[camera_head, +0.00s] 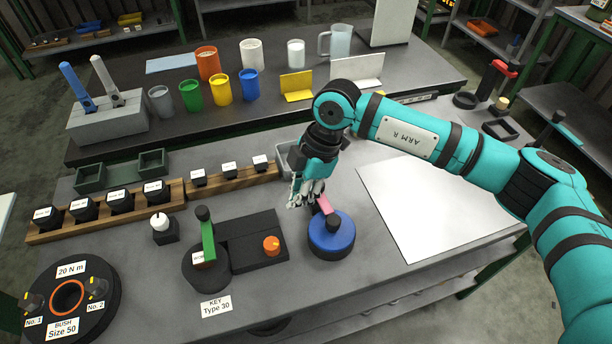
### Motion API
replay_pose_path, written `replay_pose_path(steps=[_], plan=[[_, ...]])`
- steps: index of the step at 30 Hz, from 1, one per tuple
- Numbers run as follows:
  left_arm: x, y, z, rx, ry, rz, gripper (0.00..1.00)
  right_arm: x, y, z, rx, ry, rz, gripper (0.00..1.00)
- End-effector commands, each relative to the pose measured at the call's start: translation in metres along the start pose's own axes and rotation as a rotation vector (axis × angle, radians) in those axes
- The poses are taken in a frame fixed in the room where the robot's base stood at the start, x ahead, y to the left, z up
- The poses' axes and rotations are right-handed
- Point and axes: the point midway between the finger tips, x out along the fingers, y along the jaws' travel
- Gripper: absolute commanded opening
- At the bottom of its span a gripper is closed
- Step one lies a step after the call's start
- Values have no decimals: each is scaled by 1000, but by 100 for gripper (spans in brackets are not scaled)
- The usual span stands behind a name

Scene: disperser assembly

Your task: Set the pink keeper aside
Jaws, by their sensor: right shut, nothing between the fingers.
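The pink keeper (325,205) shows as a small pink piece above the blue round part (331,237) on the grey table. A dark knob-like piece beside it stands over the blue part. My right gripper (304,199) points down just left of the pink keeper. Its fingers are shut and empty. The fingers overlap the keeper's upper end in the picture, so part of it is hidden, and I cannot tell whether they touch it. My left gripper is not in view.
A white sheet (425,200) leaves clear room on the right. A black base with a green handle (208,240) and an orange knob (271,245) stand left of the blue part. Wooden racks (110,215) and several coloured cups, including a blue cup (248,85), stand behind.

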Motion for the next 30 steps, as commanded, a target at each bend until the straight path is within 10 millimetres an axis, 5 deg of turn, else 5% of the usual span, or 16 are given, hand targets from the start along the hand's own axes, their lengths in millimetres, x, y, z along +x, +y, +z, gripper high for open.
replay_pose_path(steps=[5,15,30], plan=[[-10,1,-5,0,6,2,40,37,-1,-1,0,0,-4,0],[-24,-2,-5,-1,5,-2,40,22,0,36,0,-2,1,0],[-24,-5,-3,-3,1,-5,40,22,0,39,-1,-1,1,0]])
